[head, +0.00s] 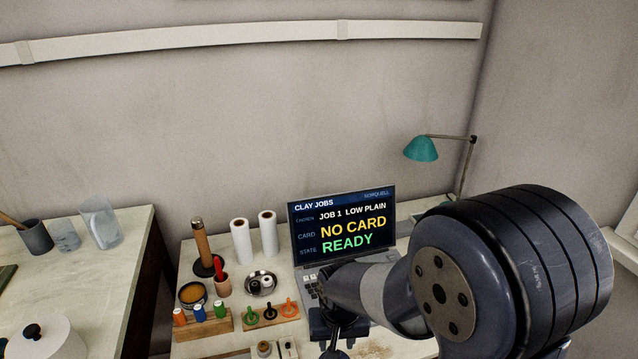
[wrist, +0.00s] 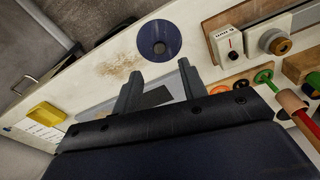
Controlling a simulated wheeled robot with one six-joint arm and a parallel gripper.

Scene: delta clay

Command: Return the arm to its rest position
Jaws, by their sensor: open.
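My gripper (wrist: 160,82) shows in the wrist view with its two dark fingers spread apart and nothing held between them. It is over the pale worktable (wrist: 105,65), with a grey flat patch and a dark strip behind the fingers. In the head view my arm comes in from the right and reaches down over the table in front of the laptop (head: 345,228). The gripper (head: 335,346) is small and dark there, at the bottom edge, partly cut off. The laptop screen reads "NO CARD" and "READY".
A rack of colored-handled tools (head: 270,318), white rolls (head: 240,241) and a metal bowl (head: 261,282) stand left of the arm. A teal lamp (head: 421,149) is behind. The wrist view shows a blue disc (wrist: 158,40), a yellow block (wrist: 46,113) and a dial device (wrist: 267,38).

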